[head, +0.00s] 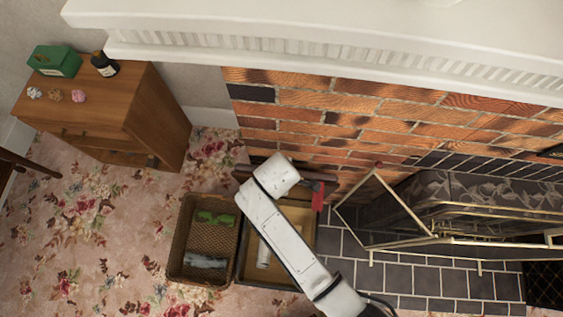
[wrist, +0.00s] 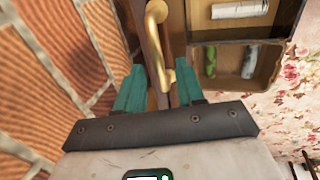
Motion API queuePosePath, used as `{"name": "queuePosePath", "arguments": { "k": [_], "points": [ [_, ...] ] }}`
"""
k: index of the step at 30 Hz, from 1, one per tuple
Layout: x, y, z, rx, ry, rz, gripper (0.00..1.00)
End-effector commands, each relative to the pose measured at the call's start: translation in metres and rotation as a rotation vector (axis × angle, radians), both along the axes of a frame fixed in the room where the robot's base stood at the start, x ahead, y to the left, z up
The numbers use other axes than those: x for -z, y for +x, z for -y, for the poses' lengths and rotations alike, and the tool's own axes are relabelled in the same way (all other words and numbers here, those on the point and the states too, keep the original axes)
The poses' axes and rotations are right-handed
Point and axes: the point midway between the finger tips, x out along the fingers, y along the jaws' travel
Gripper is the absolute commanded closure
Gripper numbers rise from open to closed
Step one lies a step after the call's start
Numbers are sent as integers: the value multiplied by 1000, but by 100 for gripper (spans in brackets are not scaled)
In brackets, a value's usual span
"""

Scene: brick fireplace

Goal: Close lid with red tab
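The raised lid (head: 328,177) of the right-hand box (head: 270,282) stands on edge near the brick wall in the head view, with a red tab (head: 318,195) at its right end. My white arm covers its middle and part of the open box. In the wrist view, my gripper (wrist: 158,74) has its teal fingers apart, one on each side of the lid's brown edge (wrist: 152,55). A curved brass fitting (wrist: 157,18) also lies between the fingers. I cannot tell whether either finger touches the lid. The red tab is not visible in the wrist view.
The box holds a white roll (head: 264,252). A wicker basket (head: 176,245) beside it holds a green item (head: 215,217) and a grey one (head: 205,261). A brass-framed fire screen (head: 405,205) stands right, a wooden cabinet (head: 150,115) left. Flowered carpet lies open at left.

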Motion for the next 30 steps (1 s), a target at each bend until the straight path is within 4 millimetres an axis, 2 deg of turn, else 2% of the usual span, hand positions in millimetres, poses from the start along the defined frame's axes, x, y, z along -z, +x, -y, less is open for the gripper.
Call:
{"name": "queuePosePath", "arguments": {
  "k": [2,13,30],
  "points": [
    [0,0,0,0,0,0,65],
    [0,0,0,0,0,0,100],
    [1,-1,-1,-1,-1,4,100]
  ]
}}
